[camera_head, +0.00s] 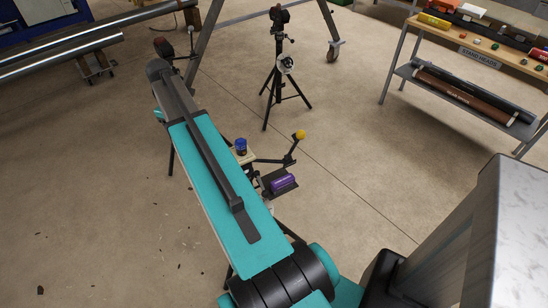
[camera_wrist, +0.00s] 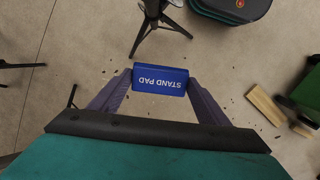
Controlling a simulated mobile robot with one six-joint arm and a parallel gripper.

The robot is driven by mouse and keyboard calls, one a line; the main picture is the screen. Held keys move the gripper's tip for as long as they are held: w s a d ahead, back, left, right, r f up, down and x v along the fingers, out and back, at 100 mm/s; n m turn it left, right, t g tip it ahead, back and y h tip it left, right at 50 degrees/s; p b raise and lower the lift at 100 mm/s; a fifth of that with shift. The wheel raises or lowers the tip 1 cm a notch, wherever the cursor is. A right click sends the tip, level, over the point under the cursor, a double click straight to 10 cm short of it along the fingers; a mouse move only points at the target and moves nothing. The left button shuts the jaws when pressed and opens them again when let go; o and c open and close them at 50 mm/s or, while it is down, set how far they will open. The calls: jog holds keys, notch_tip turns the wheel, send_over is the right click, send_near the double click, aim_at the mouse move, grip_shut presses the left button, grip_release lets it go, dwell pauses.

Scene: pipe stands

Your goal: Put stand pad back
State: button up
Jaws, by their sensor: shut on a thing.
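In the wrist view a blue block lettered "STAND PAD", the stand pad (camera_wrist: 160,80), sits between the fingertips of my gripper (camera_wrist: 160,77). Both fingers touch its sides, and its lettering reads upside down. The pad is held above the concrete floor. In the head view my teal arm reaches up and left across the middle, and I cannot make out the gripper or the held pad there. A black tripod stand (camera_head: 277,75) with a dark head stands upright beyond the arm. Another dark, reddish head (camera_head: 163,47) shows by the arm's far end.
A wooden shelf marked "STAND HEADS" (camera_head: 480,54) stands at the right, with coloured items on top and dark rolls below. Steel pipes (camera_head: 60,55) lie at upper left. A purple roller (camera_head: 283,185) and yellow ball (camera_head: 300,135) are close right of my arm. Open floor lies right of centre.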

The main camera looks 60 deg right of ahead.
jog(key=s+d+f+m+b, duration=0.2)
jog(key=s+d+f, duration=0.3)
jog(key=s+d, duration=0.5)
jog(key=m, duration=0.3)
send_over(275, 178)
notch_tip(275, 178, down, 8)
jog(key=shift+w+d+y+b, duration=0.1)
jog(key=shift+w+y+b, duration=0.15)
jog(key=shift+y+b, duration=0.15)
jog(key=shift+f, duration=0.25)
jog(key=shift+f+b, duration=2.15)
jog(key=shift+f, duration=0.5)
jog(key=shift+f+b, duration=0.55)
jog(key=shift+f, duration=1.4)
jog(key=shift+f, duration=0.2)
jog(key=o, duration=0.6)
jog(key=shift+c, duration=0.2)
